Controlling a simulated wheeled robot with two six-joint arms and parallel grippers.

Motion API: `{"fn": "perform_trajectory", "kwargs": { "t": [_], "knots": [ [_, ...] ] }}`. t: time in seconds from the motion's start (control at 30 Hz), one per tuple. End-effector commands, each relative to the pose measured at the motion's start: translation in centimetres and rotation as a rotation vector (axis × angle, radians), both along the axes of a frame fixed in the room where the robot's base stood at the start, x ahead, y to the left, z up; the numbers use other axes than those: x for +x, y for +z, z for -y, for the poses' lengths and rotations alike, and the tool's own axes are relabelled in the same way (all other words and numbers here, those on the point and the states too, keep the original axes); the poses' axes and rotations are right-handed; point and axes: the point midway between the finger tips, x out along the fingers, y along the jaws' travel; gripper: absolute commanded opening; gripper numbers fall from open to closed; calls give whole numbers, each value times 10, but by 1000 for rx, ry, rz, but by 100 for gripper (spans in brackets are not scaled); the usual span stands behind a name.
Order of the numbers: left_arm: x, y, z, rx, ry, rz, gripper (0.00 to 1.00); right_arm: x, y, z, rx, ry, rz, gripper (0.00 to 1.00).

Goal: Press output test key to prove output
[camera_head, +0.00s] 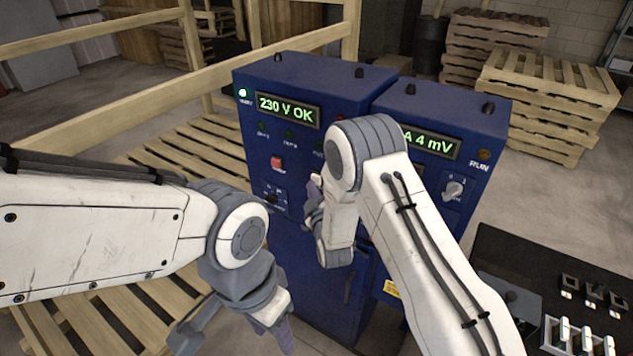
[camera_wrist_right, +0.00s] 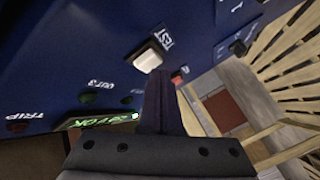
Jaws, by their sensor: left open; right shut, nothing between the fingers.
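The blue cabinet (camera_head: 300,75) has a left display (camera_head: 287,109) reading "230 V OK" in green. In the right wrist view, a pale square key (camera_wrist_right: 150,57) labelled TEST sits on the blue panel. My right gripper (camera_wrist_right: 166,76) is shut and empty, with its fingertips close beside that key; I cannot tell whether they touch it. In the head view the right gripper (camera_head: 316,200) is in front of the cabinet, and my arm hides the TEST key. My left gripper (camera_head: 236,335) is open and empty, low in front of the cabinet.
A red button (camera_head: 277,163) and a small switch (camera_head: 271,197) are on the left panel. The right unit has a partly hidden display (camera_head: 430,142) and a white rotary knob (camera_head: 453,190). A dark bench (camera_head: 500,250) stands at lower right. Wooden rails and pallets surround the cabinet.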

Motion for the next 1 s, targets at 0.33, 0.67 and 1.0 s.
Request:
{"fn": "perform_trajectory", "kwargs": {
  "t": [0.33, 0.67, 1.0],
  "knots": [
    [0, -2, 0, 0, 0, 0, 50, 2, 0, 1, 0, 1, 1, 0],
    [0, -4, 0, 0, 0, 0, 50, 5, 0, 4, 0, 1, 1, 0],
    [0, -5, 0, 0, 0, 0, 50, 8, -1, 7, 0, -2, -1, 0]
  ]
}}
